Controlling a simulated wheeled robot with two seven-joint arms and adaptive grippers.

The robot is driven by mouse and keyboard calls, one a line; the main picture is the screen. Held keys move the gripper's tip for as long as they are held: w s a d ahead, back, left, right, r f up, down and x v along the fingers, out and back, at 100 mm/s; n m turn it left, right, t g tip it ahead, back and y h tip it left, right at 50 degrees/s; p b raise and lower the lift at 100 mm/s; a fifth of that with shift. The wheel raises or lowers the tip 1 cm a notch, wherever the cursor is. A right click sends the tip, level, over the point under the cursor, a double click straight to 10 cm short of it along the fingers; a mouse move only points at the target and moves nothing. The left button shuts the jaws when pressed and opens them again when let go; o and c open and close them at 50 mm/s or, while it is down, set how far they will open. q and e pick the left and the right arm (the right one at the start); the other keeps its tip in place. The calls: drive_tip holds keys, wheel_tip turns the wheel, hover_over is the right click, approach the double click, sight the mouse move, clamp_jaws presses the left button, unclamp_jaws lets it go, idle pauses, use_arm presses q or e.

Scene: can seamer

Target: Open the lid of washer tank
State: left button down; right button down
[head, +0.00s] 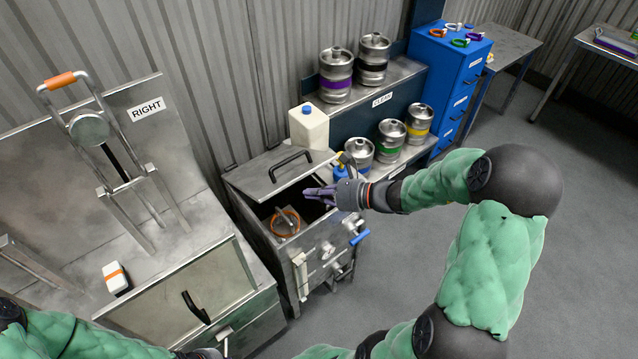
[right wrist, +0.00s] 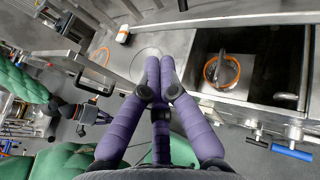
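The washer tank (head: 262,212) is a steel box in the middle of the head view. Its lid (head: 272,178), with a black bar handle (head: 290,164), is tilted up at the back, leaving the front of the tank uncovered. An orange ring (head: 286,222) shows in the dark opening, and also in the right wrist view (right wrist: 222,70). My right gripper (head: 314,193) is over the tank's right side, just in front of the lid. Its purple fingers (right wrist: 160,66) are together and hold nothing visible. My left gripper (head: 207,354) is mostly cut off at the bottom edge.
A white jug (head: 308,128) and a blue-and-yellow bottle (head: 341,170) stand close behind and beside the tank. A blue-handled valve (head: 358,238) sticks out from its front. Kegs (head: 336,72) are behind. The floor at right is clear.

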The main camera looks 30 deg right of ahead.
drive_tip(key=s+d+f+m+t+h+b, duration=0.3)
drive_tip(key=s+d+f+m+h, duration=0.2)
drive_tip(key=d+m+h, duration=0.2)
drive_tip(key=w+b, duration=0.1)
drive_tip(key=w, duration=1)
drive_tip(key=shift+w+a+r+b, duration=0.3)
drive_tip(key=shift+w+r+b, duration=0.05)
drive_tip(key=shift+r, duration=0.05)
